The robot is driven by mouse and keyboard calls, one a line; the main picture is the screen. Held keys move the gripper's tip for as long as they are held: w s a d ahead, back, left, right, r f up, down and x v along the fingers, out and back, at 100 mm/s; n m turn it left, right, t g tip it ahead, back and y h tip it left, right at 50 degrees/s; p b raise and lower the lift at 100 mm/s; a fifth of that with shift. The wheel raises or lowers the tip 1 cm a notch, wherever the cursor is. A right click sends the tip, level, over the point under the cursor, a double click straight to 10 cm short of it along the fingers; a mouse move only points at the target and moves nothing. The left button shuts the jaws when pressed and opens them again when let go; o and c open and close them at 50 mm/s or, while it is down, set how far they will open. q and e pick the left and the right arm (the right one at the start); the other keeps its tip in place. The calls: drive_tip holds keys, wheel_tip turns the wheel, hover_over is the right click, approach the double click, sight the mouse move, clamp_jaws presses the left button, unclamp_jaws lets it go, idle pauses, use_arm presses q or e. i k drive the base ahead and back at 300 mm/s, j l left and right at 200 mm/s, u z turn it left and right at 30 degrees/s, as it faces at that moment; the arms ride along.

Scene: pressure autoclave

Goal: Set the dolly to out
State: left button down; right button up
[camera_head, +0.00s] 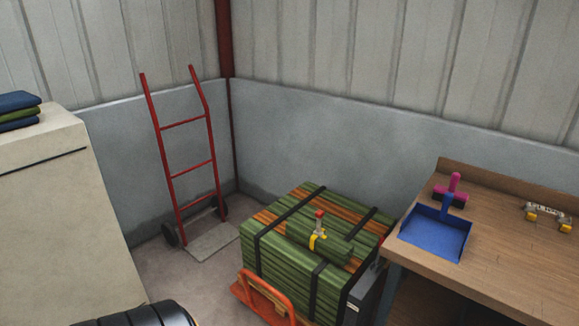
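An orange dolly (265,293) stands on the floor at the bottom centre, with only its near end and curved handle showing. It carries a block-shaped stack of green and orange-brown planks (290,262) bound with black straps. A small green bundle with a yellow and red fitting (318,240) lies on top. The dolly's wheels and far side are hidden by the load and the frame's lower edge. Neither of my grippers is in view.
A red hand truck (188,165) leans in the back corner. A beige cabinet (55,200) stands at left. A dark ribbed shape (150,315) is cut off below. Some floor shows between.

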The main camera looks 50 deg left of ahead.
sight(287, 282)
drive_tip(key=u, duration=1.9)
